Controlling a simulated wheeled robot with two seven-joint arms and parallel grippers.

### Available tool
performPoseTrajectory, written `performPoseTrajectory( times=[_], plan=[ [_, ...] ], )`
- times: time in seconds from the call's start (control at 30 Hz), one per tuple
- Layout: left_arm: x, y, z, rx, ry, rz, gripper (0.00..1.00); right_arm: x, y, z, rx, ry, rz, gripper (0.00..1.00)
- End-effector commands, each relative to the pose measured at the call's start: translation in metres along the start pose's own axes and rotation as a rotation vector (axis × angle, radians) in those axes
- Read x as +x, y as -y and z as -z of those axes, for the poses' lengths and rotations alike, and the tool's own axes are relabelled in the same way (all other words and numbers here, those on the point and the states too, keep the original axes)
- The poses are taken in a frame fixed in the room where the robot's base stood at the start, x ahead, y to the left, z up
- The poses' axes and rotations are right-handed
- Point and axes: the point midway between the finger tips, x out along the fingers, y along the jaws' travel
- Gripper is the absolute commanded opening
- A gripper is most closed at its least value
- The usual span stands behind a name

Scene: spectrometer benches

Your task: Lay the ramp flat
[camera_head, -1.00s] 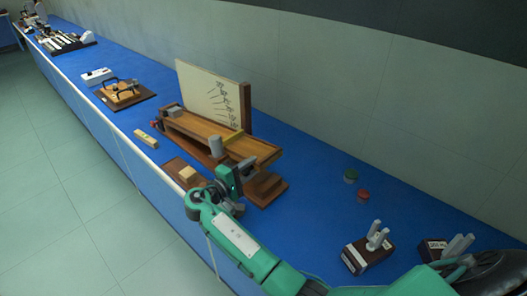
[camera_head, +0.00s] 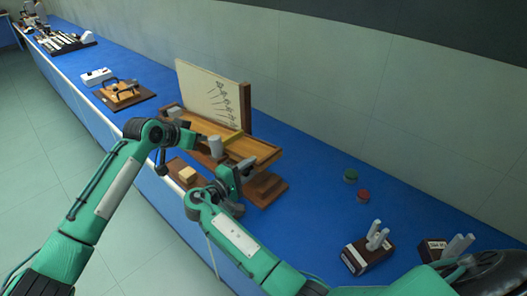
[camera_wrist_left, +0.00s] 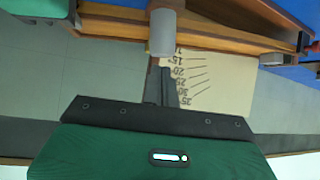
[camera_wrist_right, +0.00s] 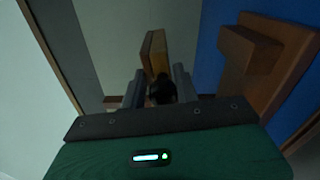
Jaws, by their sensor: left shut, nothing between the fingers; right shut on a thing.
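The wooden ramp (camera_head: 246,147) stands on a brown base (camera_head: 268,189) in front of an angle board (camera_head: 208,95). Its right end is held above the base. A grey cylinder (camera_head: 215,146) is at the ramp's front side. My left gripper (camera_head: 203,140) is shut and empty; in the left wrist view its fingertips (camera_wrist_left: 165,85) point at the cylinder (camera_wrist_left: 162,33). My right gripper (camera_head: 242,172) is at the ramp's right front. In the right wrist view its fingers (camera_wrist_right: 158,88) are shut on a dark knob-like part, below a wooden end piece (camera_wrist_right: 155,50).
A small wooden block (camera_head: 187,174) lies on a brown board at the front edge. Green (camera_head: 350,175) and red (camera_head: 363,194) round pieces and a dark block with grey pegs (camera_head: 367,254) stand to the right. Blue bench is free behind them.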

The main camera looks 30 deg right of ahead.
Motion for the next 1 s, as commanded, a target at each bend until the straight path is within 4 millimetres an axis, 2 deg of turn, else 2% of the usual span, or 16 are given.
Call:
performPoseTrajectory(
  times=[0.03, 0.1, 0.2, 0.33, 0.47, 0.57, 1.0],
  plan=[
    [-0.004, -0.024, 0.021, 0.020, 0.015, -0.041, 0.00, 0.001, 0.000, 0.000, 0.000, 0.001, 0.001, 0.00],
    [-0.009, -0.057, 0.039, 0.028, 0.050, -0.101, 0.00, 0.001, 0.000, 0.000, 0.000, 0.001, 0.001, 0.00],
    [-0.014, -0.096, 0.054, 0.037, 0.105, -0.168, 0.00, 0.001, 0.000, 0.000, 0.000, 0.001, 0.001, 0.00],
    [-0.019, -0.128, 0.062, 0.040, 0.160, -0.218, 0.00, 0.001, 0.000, 0.000, 0.000, 0.001, 0.001, 0.00],
    [-0.017, -0.140, 0.063, 0.041, 0.183, -0.237, 0.00, 0.001, 0.000, 0.000, 0.000, 0.001, 0.001, 0.00],
    [-0.007, -0.144, 0.061, 0.040, 0.186, -0.239, 0.00, 0.001, 0.000, 0.000, 0.000, 0.001, 0.001, 0.00],
    [0.072, -0.163, 0.046, 0.039, 0.184, -0.237, 0.00, 0.001, 0.000, 0.000, 0.000, 0.001, 0.001, 0.00]
  ],
)
